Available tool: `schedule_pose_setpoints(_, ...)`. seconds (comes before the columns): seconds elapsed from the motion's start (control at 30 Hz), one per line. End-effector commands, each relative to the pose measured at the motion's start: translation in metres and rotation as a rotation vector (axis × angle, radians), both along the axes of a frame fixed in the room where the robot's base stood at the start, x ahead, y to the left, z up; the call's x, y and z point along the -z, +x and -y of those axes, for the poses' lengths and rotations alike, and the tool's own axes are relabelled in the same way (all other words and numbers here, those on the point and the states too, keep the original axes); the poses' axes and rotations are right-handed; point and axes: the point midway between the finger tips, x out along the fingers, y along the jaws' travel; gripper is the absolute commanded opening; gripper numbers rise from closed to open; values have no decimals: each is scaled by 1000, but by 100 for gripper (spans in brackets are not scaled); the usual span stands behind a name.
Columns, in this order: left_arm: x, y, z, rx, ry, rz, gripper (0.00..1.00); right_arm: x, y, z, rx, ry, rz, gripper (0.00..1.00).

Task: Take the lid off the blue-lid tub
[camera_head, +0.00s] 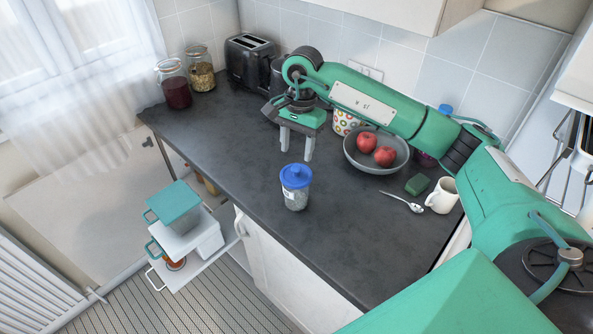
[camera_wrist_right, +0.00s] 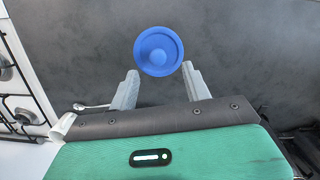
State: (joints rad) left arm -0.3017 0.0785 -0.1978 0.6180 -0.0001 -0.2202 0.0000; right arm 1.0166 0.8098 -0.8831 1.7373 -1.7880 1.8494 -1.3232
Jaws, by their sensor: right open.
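The tub (camera_head: 297,196) is a small clear container with pale contents, standing upright on the dark counter. Its blue lid (camera_head: 296,176) is on top. In the right wrist view the round blue lid (camera_wrist_right: 159,51) shows from above, just beyond the fingertips and between their lines. My right gripper (camera_head: 296,153) is open and empty, pointing down, behind the tub in the head view. Its two grey fingers also show in the right wrist view (camera_wrist_right: 160,76), apart from the lid as far as I can see. My left gripper is not in view.
A grey bowl (camera_head: 350,158) with red apples, a spoon (camera_head: 403,202), a green sponge (camera_head: 417,184) and a white mug (camera_head: 441,195) stand right of the tub. Jars (camera_head: 175,88) and a toaster (camera_head: 250,60) stand at the back left. The counter front of the tub is clear.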

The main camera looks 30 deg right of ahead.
Motion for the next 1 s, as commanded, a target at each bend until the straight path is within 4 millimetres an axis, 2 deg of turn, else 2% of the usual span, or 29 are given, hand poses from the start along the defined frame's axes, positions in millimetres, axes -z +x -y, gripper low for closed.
schedule_pose_setpoints(0.13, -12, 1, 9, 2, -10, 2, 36, 9, -3, -1, -1, 0, -6, 49)
schedule_pose_setpoints(0.3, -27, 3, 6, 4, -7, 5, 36, 28, -6, -1, 1, 0, -5, 49)
schedule_pose_setpoints(0.5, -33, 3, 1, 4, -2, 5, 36, 49, -6, -4, -1, 0, -2, 49)
schedule_pose_setpoints(0.77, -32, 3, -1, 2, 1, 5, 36, 52, -6, -4, -1, 0, -1, 49)
schedule_pose_setpoints(1.0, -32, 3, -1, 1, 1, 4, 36, 51, -6, -4, 0, -1, -1, 2)
